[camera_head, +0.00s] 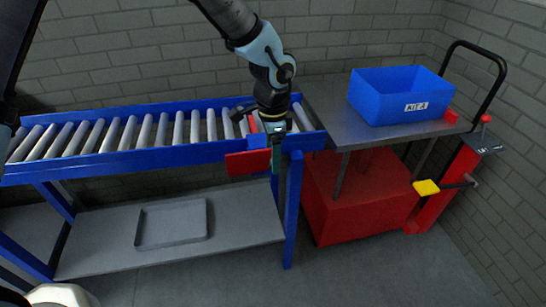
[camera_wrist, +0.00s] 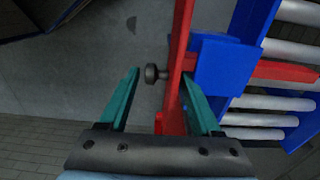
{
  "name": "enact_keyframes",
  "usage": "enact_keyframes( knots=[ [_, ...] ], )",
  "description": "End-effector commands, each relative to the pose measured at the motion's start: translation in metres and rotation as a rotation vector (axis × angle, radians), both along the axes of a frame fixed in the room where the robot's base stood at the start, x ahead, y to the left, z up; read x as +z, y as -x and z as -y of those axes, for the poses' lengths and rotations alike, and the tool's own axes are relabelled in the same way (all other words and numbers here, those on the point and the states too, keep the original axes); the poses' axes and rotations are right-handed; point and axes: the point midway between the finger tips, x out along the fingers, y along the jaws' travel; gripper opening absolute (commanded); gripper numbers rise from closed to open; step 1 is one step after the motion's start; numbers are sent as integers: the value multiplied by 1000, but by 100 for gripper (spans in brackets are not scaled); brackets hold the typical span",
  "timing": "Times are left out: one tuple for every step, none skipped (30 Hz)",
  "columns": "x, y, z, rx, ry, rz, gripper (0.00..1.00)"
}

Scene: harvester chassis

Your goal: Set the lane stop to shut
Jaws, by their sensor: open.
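The lane stop is a red bar (camera_head: 246,163) at the right end of the roller conveyor, hanging across the front of its blue side rail. In the wrist view the red bar (camera_wrist: 178,60) runs up and down beside a blue bracket (camera_wrist: 222,65), with a second red arm extending right over the rollers. My gripper (camera_head: 276,160) is at the bar's right end. The bar is close to the right finger; contact is unclear.
The conveyor's blue rail (camera_head: 120,160) and rollers run left. A lower shelf holds a grey tray (camera_head: 172,224). A red lift cart with a grey top (camera_head: 335,120) stands right of the conveyor, bearing a blue bin (camera_head: 385,105).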

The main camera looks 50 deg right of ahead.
Motion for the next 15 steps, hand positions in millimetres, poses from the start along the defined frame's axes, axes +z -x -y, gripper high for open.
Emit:
enact_keyframes(
  knots=[
    [6,-1,1,1,3,2,65],
    [11,-1,1,1,5,2,65],
    [17,-1,1,3,6,1,65],
    [23,-1,1,3,5,2,65],
    [29,-1,1,2,7,3,65],
    [37,-1,1,3,5,2,65],
    [44,-1,2,3,8,2,65],
    [50,-1,1,2,7,3,65],
    [58,-1,1,3,7,3,65],
    [64,-1,1,3,6,2,65],
    [69,-1,1,3,6,2,65],
    [76,0,1,2,6,2,65],
    [80,0,1,2,5,2,65],
    [84,0,1,1,5,2,65],
    [89,-1,1,2,5,2,65]
  ],
)
